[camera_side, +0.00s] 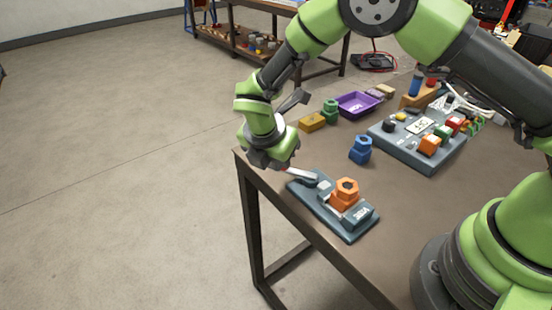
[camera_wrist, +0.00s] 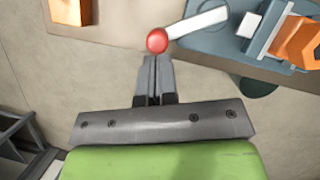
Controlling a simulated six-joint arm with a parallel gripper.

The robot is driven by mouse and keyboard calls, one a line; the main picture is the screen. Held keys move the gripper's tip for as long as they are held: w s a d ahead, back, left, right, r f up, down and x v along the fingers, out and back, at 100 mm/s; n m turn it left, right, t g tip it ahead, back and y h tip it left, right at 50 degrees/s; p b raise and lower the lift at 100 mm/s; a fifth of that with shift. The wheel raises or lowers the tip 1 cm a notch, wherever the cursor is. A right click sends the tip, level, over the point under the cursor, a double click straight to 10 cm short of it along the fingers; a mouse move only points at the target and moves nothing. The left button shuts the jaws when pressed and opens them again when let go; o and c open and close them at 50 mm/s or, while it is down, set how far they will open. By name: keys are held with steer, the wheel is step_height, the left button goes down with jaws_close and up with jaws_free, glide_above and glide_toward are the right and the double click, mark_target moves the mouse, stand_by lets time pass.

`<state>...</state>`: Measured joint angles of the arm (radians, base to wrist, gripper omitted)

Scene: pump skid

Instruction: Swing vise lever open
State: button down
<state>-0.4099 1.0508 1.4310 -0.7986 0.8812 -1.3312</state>
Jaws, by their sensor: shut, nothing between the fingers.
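The vise (camera_side: 330,208) is a blue-grey block on a flat base near the table's front edge; it also shows at the upper right of the wrist view (camera_wrist: 216,42). An orange hex part (camera_side: 346,188) sits between its jaws. The white lever (camera_side: 300,174) sticks out from the vise toward my gripper. In the wrist view the lever (camera_wrist: 197,23) ends in a red ball knob (camera_wrist: 157,40). My gripper (camera_wrist: 155,62) is shut and empty, its fingertips right at the knob; I cannot tell whether they touch. In the side view my wrist hides most of the fingers.
A blue hex part (camera_side: 360,150), a yellow block (camera_side: 312,121), a green part (camera_side: 330,110) and a purple tray (camera_side: 358,104) stand behind the vise. A grey panel (camera_side: 400,145) with colored parts lies to the right. The table's edge runs just below my gripper.

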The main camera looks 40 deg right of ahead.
steer(key=shift+w+d+m, duration=0.25)
steer(key=shift+w+m, duration=0.05)
steer(key=shift+m, duration=0.2)
steer(key=shift+w+d+m+g, duration=0.4)
steer(key=shift+m+g, duration=0.1)
steer(key=shift+m, duration=0.3)
steer(key=d+m, duration=0.1)
steer(key=w+d+m+g, duration=0.1)
steer(key=m, duration=0.1)
steer(key=shift+w+m, duration=0.1)
steer(key=shift+m, duration=0.2)
steer(key=d+m, duration=0.1)
steer(key=d+m+g, duration=0.1)
steer(key=m, duration=0.1)
steer(key=shift+w+f+g, duration=0.1)
steer(key=shift+w+g, duration=0.2)
steer(key=shift+s+d+m+g+y, duration=0.1)
steer(key=shift+d+m+g+y, duration=0.15)
steer(key=shift+d+m, duration=0.5)
steer(key=shift+d+m+g+y, duration=0.15)
steer(key=shift+d+m+g, duration=0.2)
steer(key=shift+m, duration=0.8)
